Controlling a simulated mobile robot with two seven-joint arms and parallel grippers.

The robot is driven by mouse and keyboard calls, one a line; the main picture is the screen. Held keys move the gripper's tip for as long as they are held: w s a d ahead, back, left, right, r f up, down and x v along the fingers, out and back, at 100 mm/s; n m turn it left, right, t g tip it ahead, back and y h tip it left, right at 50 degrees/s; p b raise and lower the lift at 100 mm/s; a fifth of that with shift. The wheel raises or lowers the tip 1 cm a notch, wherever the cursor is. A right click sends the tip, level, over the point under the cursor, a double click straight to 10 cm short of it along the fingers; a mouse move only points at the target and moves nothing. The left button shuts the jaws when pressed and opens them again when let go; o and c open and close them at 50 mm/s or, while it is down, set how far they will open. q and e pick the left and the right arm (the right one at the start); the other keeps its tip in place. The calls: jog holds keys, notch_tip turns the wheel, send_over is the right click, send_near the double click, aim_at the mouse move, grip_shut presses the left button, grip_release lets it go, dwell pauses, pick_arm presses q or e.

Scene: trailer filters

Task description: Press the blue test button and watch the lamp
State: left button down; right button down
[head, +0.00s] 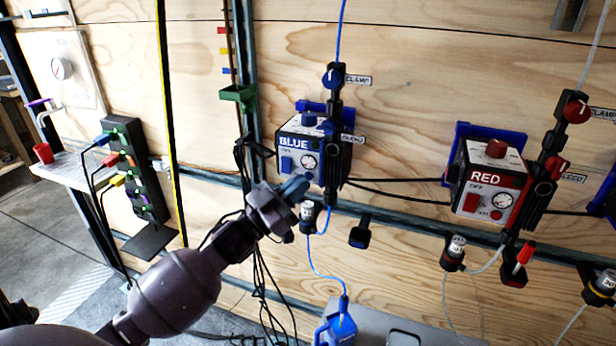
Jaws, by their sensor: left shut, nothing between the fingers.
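The blue unit (293,131) is a white box with a blue label reading BLUE, mounted on the plywood wall left of centre. A square blue button (286,164) shows on the left of its front face, beside a round gauge (309,162). I cannot make out a lamp on this face, nor whether one is lit. My left gripper (297,187) is shut and empty, its tips just below the front face and below the button. I cannot tell whether the tips touch the box. My right gripper is out of view.
A similar red unit (490,178) hangs to the right. Black cables and a blue hose run around the blue unit. A power strip (136,165) with coloured plugs and a small shelf (78,171) with a red cup (43,153) are at left.

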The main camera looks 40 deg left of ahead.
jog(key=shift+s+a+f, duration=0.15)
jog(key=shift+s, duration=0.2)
pick_arm(q)
jog(key=shift+w, duration=0.2)
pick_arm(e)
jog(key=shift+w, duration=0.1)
pick_arm(q)
jog(key=shift+w+a, duration=0.1)
jog(key=shift+w, duration=0.15)
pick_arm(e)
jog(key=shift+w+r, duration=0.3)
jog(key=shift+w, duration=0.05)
